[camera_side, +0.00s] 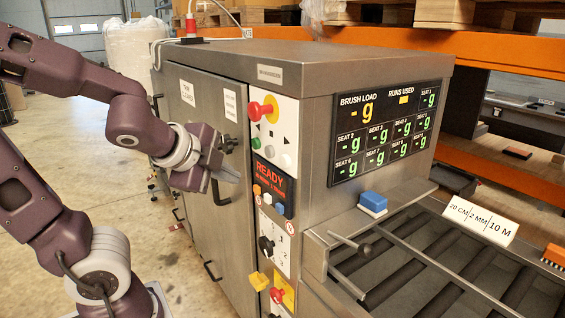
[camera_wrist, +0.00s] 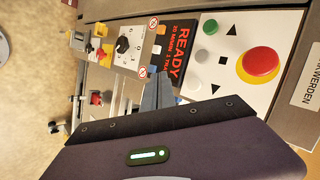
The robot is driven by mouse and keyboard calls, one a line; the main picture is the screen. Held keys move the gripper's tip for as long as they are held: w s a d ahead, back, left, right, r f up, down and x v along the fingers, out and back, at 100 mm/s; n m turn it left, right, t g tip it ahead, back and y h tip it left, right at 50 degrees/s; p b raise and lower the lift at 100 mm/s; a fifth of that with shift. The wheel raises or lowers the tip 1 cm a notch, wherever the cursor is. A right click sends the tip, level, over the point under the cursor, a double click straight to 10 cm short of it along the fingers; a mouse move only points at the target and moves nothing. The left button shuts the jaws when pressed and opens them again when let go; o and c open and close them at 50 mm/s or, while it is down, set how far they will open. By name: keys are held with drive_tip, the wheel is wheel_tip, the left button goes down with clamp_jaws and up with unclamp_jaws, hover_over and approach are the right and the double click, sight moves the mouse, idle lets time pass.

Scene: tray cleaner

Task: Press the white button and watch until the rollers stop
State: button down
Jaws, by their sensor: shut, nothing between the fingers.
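The upper control panel (camera_side: 285,128) has a row of round buttons below a red knob on yellow. A smaller white key sits in the row below the READY display (camera_side: 272,174). My gripper (camera_side: 229,175) is shut and empty, left of the panel. In the wrist view its fingers (camera_wrist: 158,90) overlap the display's lower edge; contact cannot be told. Dark rollers (camera_side: 415,270) lie in the bed at right; one frame cannot show turning.
The brush-load screen (camera_side: 388,130) shows dashes with "g". A blue block (camera_side: 373,202) rests on the ledge beside it. A lever (camera_side: 350,244) sticks out over the bed's near edge. A rotary selector (camera_side: 266,246) and yellow-backed knobs sit low on the front. Cabinet doors have protruding handles.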

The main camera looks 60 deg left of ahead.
sight(285, 161)
drive_tip(key=shift+w, duration=0.1)
drive_tip(key=w, duration=0.8)
drive_tip(key=shift+w, duration=0.3)
drive_tip(key=shift+w, duration=0.1)
idle(1.6)
drive_tip(key=shift+w, duration=0.35)
